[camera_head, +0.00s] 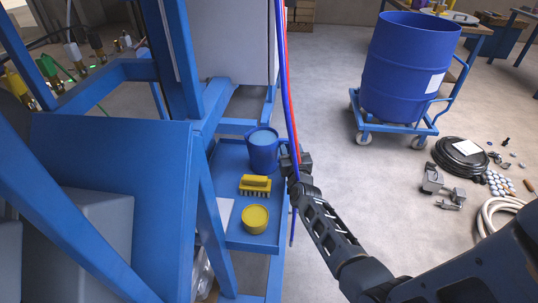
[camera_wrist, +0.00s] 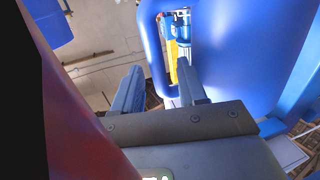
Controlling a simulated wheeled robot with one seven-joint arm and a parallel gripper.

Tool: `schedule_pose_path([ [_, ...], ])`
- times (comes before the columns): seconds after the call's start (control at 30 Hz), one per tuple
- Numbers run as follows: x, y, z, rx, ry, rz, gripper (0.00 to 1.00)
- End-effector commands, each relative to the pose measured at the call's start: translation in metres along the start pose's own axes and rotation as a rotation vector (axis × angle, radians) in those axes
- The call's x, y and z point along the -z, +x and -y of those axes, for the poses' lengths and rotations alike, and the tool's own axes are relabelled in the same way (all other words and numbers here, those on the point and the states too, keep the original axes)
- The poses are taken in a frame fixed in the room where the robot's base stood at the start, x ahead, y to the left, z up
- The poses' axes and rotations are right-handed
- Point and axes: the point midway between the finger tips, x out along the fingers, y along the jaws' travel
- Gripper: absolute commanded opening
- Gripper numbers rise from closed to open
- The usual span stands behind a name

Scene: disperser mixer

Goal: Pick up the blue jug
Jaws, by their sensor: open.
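The blue jug (camera_head: 263,152) stands upright on a blue shelf (camera_head: 238,160), with lighter blue showing inside its rim. My gripper (camera_head: 288,160) is at the jug's right side, where the handle is largely hidden in the head view. In the wrist view the jug's body (camera_wrist: 245,50) fills the upper right, and its handle (camera_wrist: 148,38) loops out to the left. My gripper's two fingers (camera_wrist: 160,68) are apart, with the lower part of the handle appearing between their tips. I cannot tell whether either finger touches it.
A yellow brush (camera_head: 255,185) and a yellow cup (camera_head: 255,219) share the shelf. Red and blue hoses (camera_head: 284,75) hang close beside my gripper. Blue frame posts (camera_head: 205,215) stand left. A blue drum (camera_head: 405,70) on a trolley stands on the right, with floor between.

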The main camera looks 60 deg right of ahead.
Motion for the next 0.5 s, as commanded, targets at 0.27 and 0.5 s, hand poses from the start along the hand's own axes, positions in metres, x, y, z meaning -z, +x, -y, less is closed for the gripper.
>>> schedule_pose_path([
  [0.27, -0.0002, 0.0087, -0.0001, 0.0, -0.001, 0.001, 0.42],
  [0.5, 0.0, 0.0085, -0.0001, 0.0, -0.001, 0.0, 0.25],
])
